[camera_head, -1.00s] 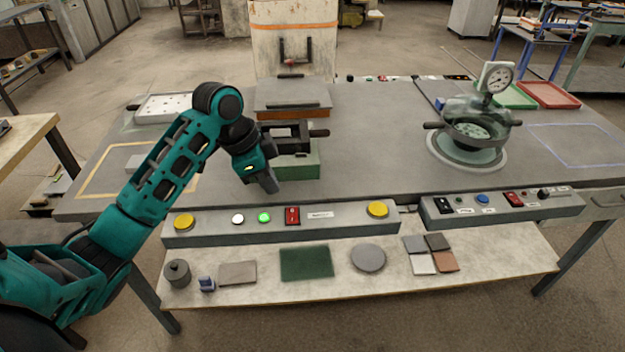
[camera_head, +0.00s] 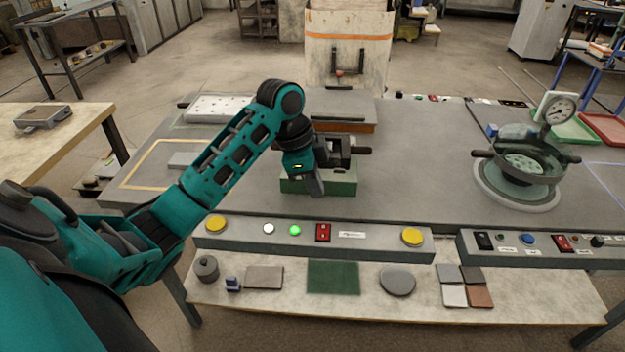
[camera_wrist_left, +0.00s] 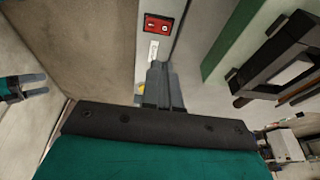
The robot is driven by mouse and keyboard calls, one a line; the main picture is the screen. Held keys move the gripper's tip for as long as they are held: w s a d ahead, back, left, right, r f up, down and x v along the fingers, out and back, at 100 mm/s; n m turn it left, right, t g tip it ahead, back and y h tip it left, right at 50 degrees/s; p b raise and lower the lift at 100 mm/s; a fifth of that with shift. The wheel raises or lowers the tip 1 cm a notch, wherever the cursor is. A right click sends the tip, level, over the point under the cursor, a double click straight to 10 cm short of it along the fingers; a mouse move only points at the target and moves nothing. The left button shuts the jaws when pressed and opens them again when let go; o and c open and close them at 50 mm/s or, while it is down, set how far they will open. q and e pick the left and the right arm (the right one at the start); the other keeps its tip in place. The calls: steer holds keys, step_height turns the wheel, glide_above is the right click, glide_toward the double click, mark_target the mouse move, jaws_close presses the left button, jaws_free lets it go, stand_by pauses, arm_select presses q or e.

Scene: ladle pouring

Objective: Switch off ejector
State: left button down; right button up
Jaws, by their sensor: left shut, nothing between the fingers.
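A grey front panel (camera_head: 380,239) carries a red rocker switch (camera_head: 323,232), a lit green lamp (camera_head: 295,230), a white button (camera_head: 269,228) and yellow buttons (camera_head: 412,236) at both ends. The red switch also shows in the left wrist view (camera_wrist_left: 158,24), with a white label beside it. My left gripper (camera_head: 318,191) points down, shut and empty, just behind the panel near the red switch. In the left wrist view its closed fingers (camera_wrist_left: 157,72) partly cover the panel. My right gripper (camera_wrist_left: 35,85) shows small at that view's left edge, fingers apart. I cannot read which switch is the ejector's.
A green press block (camera_head: 335,186) with a dark handled mould stands right behind my left gripper. A second panel (camera_head: 590,250) at right has another red switch (camera_head: 561,243). A pot with a gauge (camera_head: 528,160) stands behind it. Samples lie on the lower shelf (camera_head: 420,310).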

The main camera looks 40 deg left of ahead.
mark_target(327, 227)
arm_select(q)
steer(key=x, duration=0.6)
steer(key=a+x, duration=0.1)
steer(key=x, duration=0.3)
steer(key=shift+s+f, duration=0.15)
